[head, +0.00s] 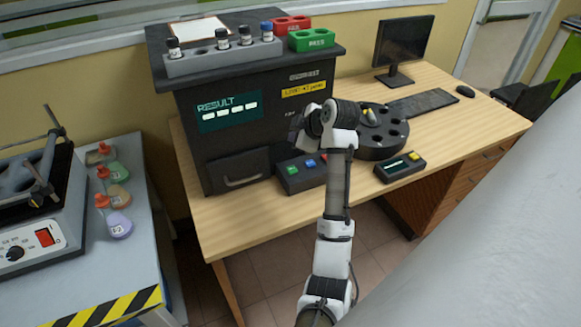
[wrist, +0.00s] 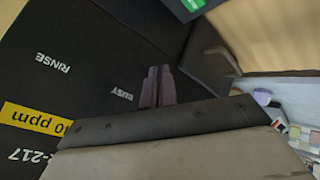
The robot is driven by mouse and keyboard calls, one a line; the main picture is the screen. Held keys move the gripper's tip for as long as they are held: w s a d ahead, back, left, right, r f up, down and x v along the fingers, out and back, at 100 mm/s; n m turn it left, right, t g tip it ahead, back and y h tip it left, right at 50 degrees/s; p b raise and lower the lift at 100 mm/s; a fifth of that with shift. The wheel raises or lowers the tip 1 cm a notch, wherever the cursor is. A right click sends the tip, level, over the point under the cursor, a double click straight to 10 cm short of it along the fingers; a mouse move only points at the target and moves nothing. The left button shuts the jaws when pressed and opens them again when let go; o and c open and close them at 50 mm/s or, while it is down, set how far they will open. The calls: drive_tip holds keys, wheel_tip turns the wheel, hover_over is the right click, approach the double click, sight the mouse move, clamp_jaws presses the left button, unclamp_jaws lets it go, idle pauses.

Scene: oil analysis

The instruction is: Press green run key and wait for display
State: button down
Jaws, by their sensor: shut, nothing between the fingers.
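The black analyser (head: 260,150) stands on the wooden desk. Its display (head: 229,112) reads RESULT above a row of light dashes. A small key box at its foot carries a green key (head: 293,170), a blue key (head: 310,163) and a red key partly behind my arm. My gripper (wrist: 157,75) is shut and empty in the wrist view, its fingertips in front of the dark panel beside the word BUSY. In the head view my wrist hides the fingers, above the key box and close to the analyser's right front.
A round black carousel (head: 380,145) and a small box with a yellow key (head: 400,167) stand right of my arm. A vial rack (head: 220,57), a red tray (head: 292,23) and a green tray (head: 311,40) sit on the analyser. A monitor (head: 402,42) stands behind.

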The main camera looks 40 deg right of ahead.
sight(294, 170)
drive_tip(key=shift+f, duration=0.15)
drive_tip(key=shift+f+b, duration=2.85)
drive_tip(key=shift+f, duration=1.4)
drive_tip(key=shift+f+b, duration=0.3)
drive_tip(key=shift+f, duration=0.15)
drive_tip(key=shift+f+b, duration=0.3)
drive_tip(key=shift+f, duration=0.25)
drive_tip(key=shift+r, duration=0.15)
drive_tip(key=shift+w+r+p, duration=0.1)
drive_tip(key=shift+r+p, duration=0.55)
drive_tip(key=shift+r, duration=0.2)
